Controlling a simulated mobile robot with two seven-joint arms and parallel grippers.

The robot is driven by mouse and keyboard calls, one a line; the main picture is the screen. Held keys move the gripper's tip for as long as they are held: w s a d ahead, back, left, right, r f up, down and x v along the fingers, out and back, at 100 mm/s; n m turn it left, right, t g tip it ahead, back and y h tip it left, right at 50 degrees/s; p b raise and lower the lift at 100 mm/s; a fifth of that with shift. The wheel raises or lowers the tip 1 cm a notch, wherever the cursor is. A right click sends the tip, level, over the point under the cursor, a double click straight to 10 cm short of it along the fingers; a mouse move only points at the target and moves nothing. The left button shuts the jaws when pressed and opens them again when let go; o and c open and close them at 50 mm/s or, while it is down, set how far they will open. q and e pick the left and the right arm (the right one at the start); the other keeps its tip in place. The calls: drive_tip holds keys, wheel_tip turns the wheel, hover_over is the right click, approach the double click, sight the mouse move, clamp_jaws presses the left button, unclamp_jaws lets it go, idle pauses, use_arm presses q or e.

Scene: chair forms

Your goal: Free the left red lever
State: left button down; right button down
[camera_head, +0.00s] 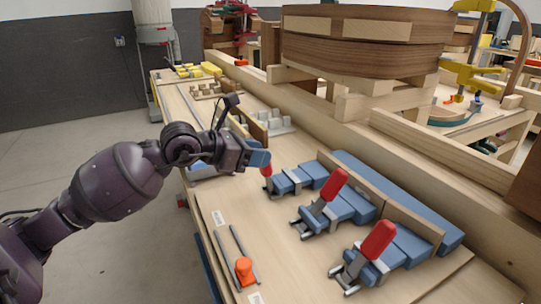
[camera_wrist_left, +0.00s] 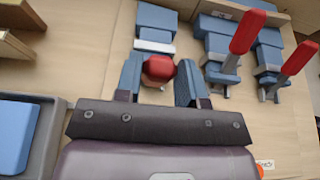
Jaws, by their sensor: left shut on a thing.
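Three toggle clamps with red levers and blue bodies stand in a row on the wooden bench. The left red lever (camera_head: 267,171) is mostly hidden behind my gripper in the head view; its red end (camera_wrist_left: 158,68) shows in the left wrist view. My left gripper (camera_head: 259,160) is shut on this lever, with a blue finger on each side of it in the left wrist view (camera_wrist_left: 159,82). The middle red lever (camera_head: 334,184) and the right red lever (camera_head: 378,240) stand tilted upward, apart from the gripper. My right gripper is not in view.
A wooden strip (camera_head: 410,220) and a long blue block (camera_head: 385,190) lie behind the clamps. An orange knob (camera_head: 244,270) sits between metal rails at the front. A stacked curved wooden form (camera_head: 355,55) stands at the back.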

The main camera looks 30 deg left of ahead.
use_arm(q)
drive_tip(key=shift+s+a+f+t+h+b, duration=0.3)
drive_tip(key=shift+s+a+f+t, duration=0.15)
drive_tip(key=shift+s, duration=0.25)
drive_tip(key=shift+s+a+f+t+h+b, duration=0.25)
drive_tip(key=shift+s+a+f+t, duration=0.2)
drive_tip(key=shift+s, duration=0.2)
drive_tip(key=shift+s+a+f+t+h+b, duration=0.3)
drive_tip(key=shift+s+f+t, duration=0.2)
drive_tip(key=shift+s, duration=0.2)
drive_tip(key=shift+f, duration=0.2)
drive_tip(key=c, duration=0.7)
unclamp_jaws()
drive_tip(key=shift+s+a, duration=0.1)
drive_tip(key=shift+s, duration=0.05)
drive_tip(key=shift+c, duration=0.2)
